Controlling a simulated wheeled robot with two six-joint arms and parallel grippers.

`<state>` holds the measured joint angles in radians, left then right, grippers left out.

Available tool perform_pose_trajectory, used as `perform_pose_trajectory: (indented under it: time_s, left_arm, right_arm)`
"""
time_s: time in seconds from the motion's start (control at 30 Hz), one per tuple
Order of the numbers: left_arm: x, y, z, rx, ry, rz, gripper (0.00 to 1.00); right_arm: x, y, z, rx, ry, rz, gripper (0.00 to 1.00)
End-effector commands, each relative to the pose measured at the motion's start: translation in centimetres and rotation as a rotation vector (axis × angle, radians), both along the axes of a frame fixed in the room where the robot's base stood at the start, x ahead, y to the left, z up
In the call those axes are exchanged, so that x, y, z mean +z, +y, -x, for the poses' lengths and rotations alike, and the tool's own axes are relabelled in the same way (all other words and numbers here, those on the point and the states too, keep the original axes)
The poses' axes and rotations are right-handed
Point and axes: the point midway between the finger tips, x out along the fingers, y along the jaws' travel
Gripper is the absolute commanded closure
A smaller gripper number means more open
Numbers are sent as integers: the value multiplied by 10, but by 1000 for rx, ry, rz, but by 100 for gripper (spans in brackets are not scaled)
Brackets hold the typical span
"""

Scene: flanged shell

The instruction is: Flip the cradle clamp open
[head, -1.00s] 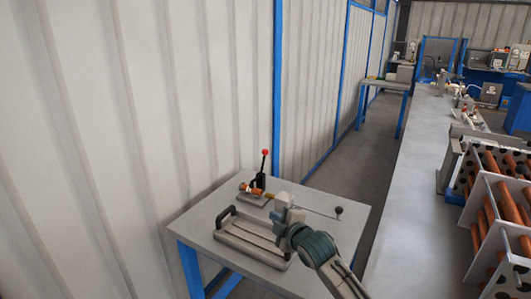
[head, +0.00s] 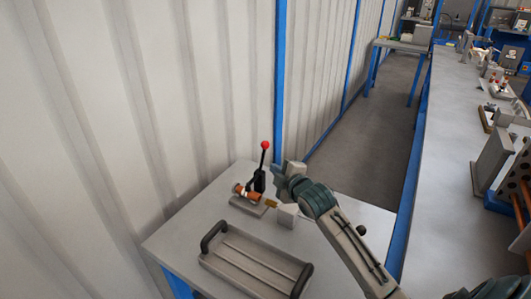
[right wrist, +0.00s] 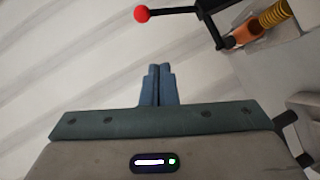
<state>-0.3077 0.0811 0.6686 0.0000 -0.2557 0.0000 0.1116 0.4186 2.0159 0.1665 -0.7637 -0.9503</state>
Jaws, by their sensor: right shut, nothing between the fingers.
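The cradle clamp (head: 259,183) stands on the small table, with its black lever upright and a red knob (head: 264,145) on top. An orange-brown part (head: 246,193) lies in it, over a grey base. In the right wrist view the red knob (right wrist: 142,14) is at the top, beyond the fingertips, and its dark lever runs right to the clamp beside the orange part (right wrist: 243,34). My right gripper (head: 278,170) is just right of the lever in the head view. Its blue fingers (right wrist: 158,72) are shut together, empty and apart from the knob. My left gripper is out of view.
A grey tray (head: 233,273) with two dark handles lies at the table's front. A pale block (head: 287,216) sits right of the clamp. The corrugated wall (head: 200,100) rises behind the table (head: 170,242).

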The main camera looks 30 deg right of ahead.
Motion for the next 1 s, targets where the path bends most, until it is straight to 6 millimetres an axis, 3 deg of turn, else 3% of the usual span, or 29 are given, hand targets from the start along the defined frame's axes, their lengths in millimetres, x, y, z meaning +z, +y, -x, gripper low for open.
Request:
perform_pose_trajectory:
  time_s: [0.27, 0.8, 1.0]
  left_arm:
    - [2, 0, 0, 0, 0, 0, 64]
    - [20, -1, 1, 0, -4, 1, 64]
    - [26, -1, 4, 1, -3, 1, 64]
  right_arm:
    - [0, 0, -5, 0, 0, -2, 100]
    - [-20, -2, -101, -1, 0, -3, 100]
    - [-32, -22, -116, 0, 1, 1, 100]
